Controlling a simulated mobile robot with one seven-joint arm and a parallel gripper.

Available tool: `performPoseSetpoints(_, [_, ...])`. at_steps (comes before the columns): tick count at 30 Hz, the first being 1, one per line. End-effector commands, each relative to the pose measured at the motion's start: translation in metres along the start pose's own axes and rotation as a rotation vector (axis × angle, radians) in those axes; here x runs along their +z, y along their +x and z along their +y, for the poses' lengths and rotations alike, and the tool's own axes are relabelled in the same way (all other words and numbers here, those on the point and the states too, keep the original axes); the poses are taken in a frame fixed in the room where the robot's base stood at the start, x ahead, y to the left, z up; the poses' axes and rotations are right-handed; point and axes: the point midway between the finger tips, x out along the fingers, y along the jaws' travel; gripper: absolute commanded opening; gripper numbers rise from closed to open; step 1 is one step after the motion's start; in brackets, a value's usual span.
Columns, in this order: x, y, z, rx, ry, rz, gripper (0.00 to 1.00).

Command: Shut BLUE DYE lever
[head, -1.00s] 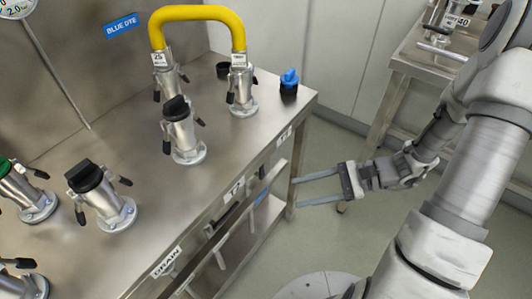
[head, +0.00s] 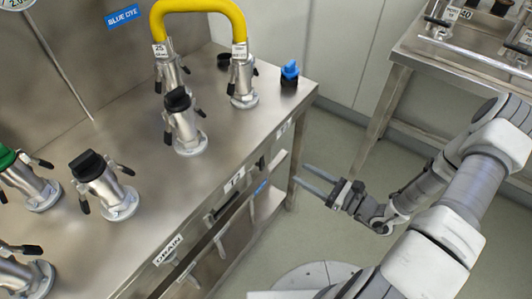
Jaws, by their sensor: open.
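A blue BLUE DYE sign (head: 123,16) is on the steel back panel, at the upper left of the head view. A yellow hose (head: 244,22) arches between a coupling tagged 25 (head: 170,72) and another tagged coupling (head: 242,82); small dark-tipped levers stick out from their sides. I cannot tell which lever is the BLUE DYE one. My gripper (head: 302,174) is open and empty. It is off the bench's right front corner, over the floor, its fingers pointing left, apart from all couplings.
Black-capped couplings (head: 184,126) (head: 105,187) and a green-capped one (head: 24,180) stand on the steel bench (head: 150,150). A blue cap (head: 290,74) sits near its right corner. A second steel table (head: 420,60) is at the upper right. Floor between them is clear.

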Motion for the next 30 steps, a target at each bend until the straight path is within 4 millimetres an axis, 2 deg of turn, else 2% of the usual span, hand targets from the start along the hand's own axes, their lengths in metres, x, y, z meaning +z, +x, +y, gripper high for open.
performPoseSetpoints(3, [-0.002,0.028,0.002,0.006,-0.001,-0.002,0.53])
performPoseSetpoints(15, [-0.002,0.111,0.002,0.005,-0.001,-0.001,0.53])
performPoseSetpoints(21, [-0.001,0.134,0.001,0.003,-0.002,0.0,0.53])
performPoseSetpoints(30, [0.0,0.139,0.0,0.001,-0.001,0.001,0.53])
